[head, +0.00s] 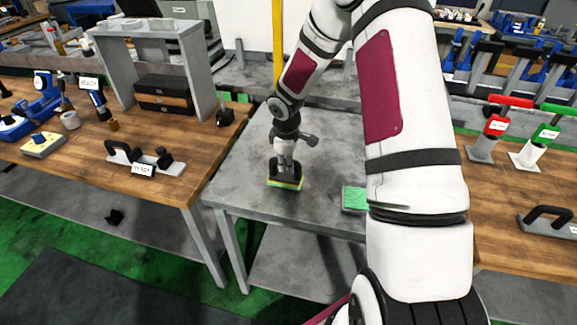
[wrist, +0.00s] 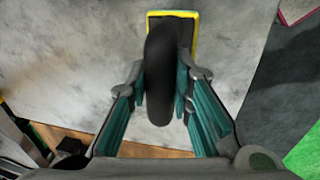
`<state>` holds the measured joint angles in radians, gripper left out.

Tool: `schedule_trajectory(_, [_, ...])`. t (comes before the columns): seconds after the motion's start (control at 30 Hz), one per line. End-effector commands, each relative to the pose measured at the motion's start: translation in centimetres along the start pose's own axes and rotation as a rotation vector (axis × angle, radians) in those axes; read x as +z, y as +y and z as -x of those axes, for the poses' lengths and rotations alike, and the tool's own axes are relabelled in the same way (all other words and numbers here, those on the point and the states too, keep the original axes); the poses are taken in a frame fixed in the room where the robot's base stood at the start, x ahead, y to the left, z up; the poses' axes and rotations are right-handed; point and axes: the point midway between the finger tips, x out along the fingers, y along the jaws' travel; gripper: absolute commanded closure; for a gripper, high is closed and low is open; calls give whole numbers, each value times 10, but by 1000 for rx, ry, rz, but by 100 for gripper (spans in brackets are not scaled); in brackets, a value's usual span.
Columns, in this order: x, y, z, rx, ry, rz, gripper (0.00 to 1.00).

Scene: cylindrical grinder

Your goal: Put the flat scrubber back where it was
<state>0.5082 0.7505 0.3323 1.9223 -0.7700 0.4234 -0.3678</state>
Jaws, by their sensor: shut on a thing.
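The flat scrubber (head: 285,181) has a dark body and a yellow-green edge. It is at my gripper (head: 284,163), over the grey metal table (head: 240,180). I cannot tell whether its pad touches the tabletop. In the wrist view, the scrubber's black arched handle (wrist: 160,75) is between the two fingers of my gripper (wrist: 166,75), which are shut on it. The yellow-rimmed pad (wrist: 196,32) shows beyond the fingers, and the handle hides part of it.
A green block (head: 354,199) lies on the grey table, partly behind my arm. The left wooden bench (head: 60,165) holds a black-handled tool (head: 140,158), a dark box (head: 163,93) and other tools. Red-handled (head: 497,125) and green-handled (head: 545,135) tools stand on the right bench.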

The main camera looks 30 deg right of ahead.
Motion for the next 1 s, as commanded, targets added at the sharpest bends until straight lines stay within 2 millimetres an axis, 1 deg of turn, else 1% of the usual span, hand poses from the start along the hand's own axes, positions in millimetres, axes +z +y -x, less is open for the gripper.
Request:
schedule_trajectory(0.03, [1,-3,-7,-3,-2,2,100])
schedule_trajectory(0.1, [1,-4,-14,-2,-1,1,100])
schedule_trajectory(0.3, [1,-4,-17,0,0,1,100])
schedule_trajectory(0.33, [1,-4,-17,0,-1,1,78])
schedule_trajectory(0.37, [1,-4,-17,-1,-1,1,71])
schedule_trajectory(0.4, [1,-4,-17,-1,-1,1,62])
schedule_trajectory(0.43, [1,-4,-17,0,-1,1,60])
schedule_trajectory(0.77, [1,-3,-14,0,0,0,60])
schedule_trajectory(0.87, [0,-2,-6,2,1,-2,60])
schedule_trajectory(0.97, [1,-2,8,3,0,-2,60])
schedule_trajectory(1.0, [1,-2,16,4,1,-2,60])
